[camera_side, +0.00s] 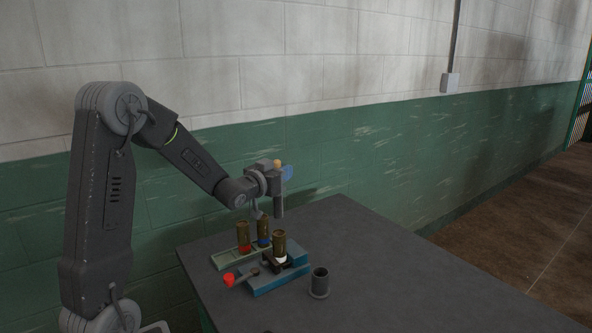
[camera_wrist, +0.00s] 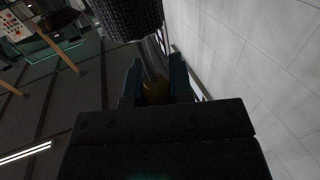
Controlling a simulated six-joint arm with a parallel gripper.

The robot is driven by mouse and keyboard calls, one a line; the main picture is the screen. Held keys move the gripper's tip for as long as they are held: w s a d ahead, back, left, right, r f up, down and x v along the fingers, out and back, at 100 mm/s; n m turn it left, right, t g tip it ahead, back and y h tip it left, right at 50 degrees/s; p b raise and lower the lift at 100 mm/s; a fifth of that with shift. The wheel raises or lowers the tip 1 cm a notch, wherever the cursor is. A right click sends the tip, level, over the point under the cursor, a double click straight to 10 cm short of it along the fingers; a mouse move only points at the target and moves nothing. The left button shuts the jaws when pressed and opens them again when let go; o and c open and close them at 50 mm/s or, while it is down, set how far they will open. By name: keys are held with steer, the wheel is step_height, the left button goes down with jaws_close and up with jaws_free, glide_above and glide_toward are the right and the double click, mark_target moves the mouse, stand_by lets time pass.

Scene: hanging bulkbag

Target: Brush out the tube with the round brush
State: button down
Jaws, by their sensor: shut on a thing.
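My gripper (camera_side: 284,173) is shut on the round brush's orange-brown handle (camera_wrist: 155,93), which sits between the blue fingers in the wrist view. The brush's dark bristled head (camera_side: 279,206) points down in the side view, in the air above the table. Its bristles (camera_wrist: 128,16) fill the top of the wrist view, joined by a grey shaft. A brass-coloured tube (camera_side: 279,243) with a white band low down stands upright in a blue fixture (camera_side: 275,284) below the brush. The brush is apart from this tube. The tube's inside cannot be seen.
Two more brass tubes, one with red (camera_side: 243,233) and one with blue (camera_side: 264,229) at the bottom, stand at a pale green rack (camera_side: 226,259). A red-knobbed lever (camera_side: 229,280) sticks out left. A dark open cup (camera_side: 320,281) stands right. The table's right side (camera_side: 420,285) is clear.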

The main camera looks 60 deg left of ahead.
mark_target(276, 212)
steer(key=shift+f, duration=3.85)
steer(key=shift+f, duration=3.6)
steer(key=shift+d+r, duration=0.1)
steer(key=shift+r, duration=2.1)
steer(key=shift+f, duration=0.1)
steer(key=shift+f, duration=2.1)
